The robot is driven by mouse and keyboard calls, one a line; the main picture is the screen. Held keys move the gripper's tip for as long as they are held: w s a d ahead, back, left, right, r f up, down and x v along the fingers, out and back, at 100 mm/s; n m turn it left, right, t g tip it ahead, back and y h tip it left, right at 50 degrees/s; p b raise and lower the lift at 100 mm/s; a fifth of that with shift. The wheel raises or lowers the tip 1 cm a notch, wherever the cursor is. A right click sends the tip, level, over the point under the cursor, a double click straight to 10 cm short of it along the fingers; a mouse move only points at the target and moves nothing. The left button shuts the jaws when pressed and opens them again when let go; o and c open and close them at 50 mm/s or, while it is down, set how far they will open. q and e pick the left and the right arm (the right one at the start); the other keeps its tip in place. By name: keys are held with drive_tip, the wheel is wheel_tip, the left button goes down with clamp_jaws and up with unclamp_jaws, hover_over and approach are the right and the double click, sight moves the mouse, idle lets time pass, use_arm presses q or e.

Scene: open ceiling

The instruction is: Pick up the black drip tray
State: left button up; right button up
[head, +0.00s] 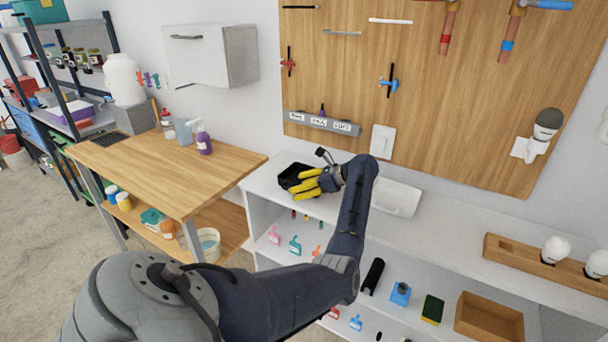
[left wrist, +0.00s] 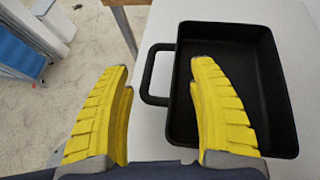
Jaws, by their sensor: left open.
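The black drip tray (head: 288,176) sits on the white shelf top at its left end, close to the wooden table. In the left wrist view the tray (left wrist: 237,50) is a deep rectangular pan with a loop handle (left wrist: 147,75) on its left side. My left gripper (head: 298,187) is open at the tray, its yellow fingers hiding part of it. In the left wrist view the gripper (left wrist: 160,75) has its fingers spread, with the handle and the tray's left wall showing between them; I cannot tell whether they touch. My right gripper is not in view.
A wooden table (head: 160,170) with a purple spray bottle (head: 203,140) stands to the left. A white tray (head: 397,198) lies right of my left wrist on the white shelf top (head: 450,225). A pegboard with tools (head: 350,60) rises behind.

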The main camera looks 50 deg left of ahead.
use_arm(q)
drive_tip(key=shift+s+a+f, duration=0.1)
drive_tip(key=shift+a, duration=0.1)
drive_tip(key=c, duration=1.3)
